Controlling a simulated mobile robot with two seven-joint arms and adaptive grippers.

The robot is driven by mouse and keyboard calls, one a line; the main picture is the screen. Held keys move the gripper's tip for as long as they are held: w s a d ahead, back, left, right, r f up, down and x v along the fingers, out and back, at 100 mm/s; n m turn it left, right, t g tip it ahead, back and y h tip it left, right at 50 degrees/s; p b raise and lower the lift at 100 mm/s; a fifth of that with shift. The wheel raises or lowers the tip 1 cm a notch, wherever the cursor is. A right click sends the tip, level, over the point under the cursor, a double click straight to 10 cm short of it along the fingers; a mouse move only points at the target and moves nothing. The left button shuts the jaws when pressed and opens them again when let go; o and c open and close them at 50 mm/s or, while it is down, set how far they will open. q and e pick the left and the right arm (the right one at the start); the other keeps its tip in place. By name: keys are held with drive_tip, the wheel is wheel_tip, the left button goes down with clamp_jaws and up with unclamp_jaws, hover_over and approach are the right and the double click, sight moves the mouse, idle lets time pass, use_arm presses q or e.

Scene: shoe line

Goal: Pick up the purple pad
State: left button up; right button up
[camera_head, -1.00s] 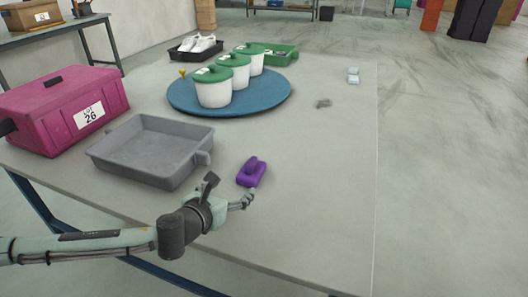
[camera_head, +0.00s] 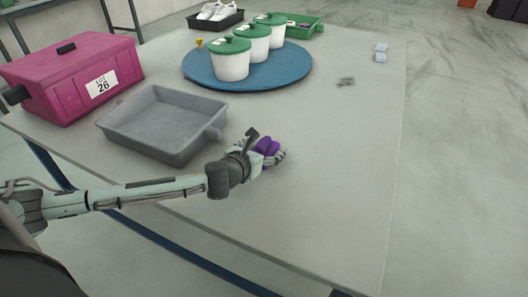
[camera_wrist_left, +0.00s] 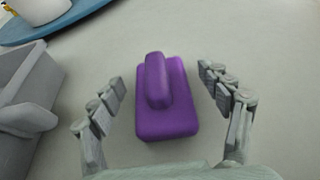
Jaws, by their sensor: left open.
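The purple pad (camera_wrist_left: 176,112) lies flat on the table with its raised handle on top. In the left wrist view it sits between the two fingers of my left gripper (camera_wrist_left: 164,103), with a gap on each side. The fingers are open and not touching it. In the head view my left gripper (camera_head: 270,157) is over the purple pad (camera_head: 267,146) and hides part of it. My right gripper is not in view.
A grey tray (camera_head: 121,135) stands just left of the pad. A pink case (camera_head: 50,92) is behind it at the left. A blue round mat (camera_head: 295,76) holds white tubs with green lids (camera_head: 231,65). The table right of the pad (camera_head: 340,180) is clear.

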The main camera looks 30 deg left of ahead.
use_arm(q)
drive_tip(key=c, duration=1.3)
drive_tip(key=shift+o, duration=0.2)
drive_tip(key=shift+r, duration=0.1)
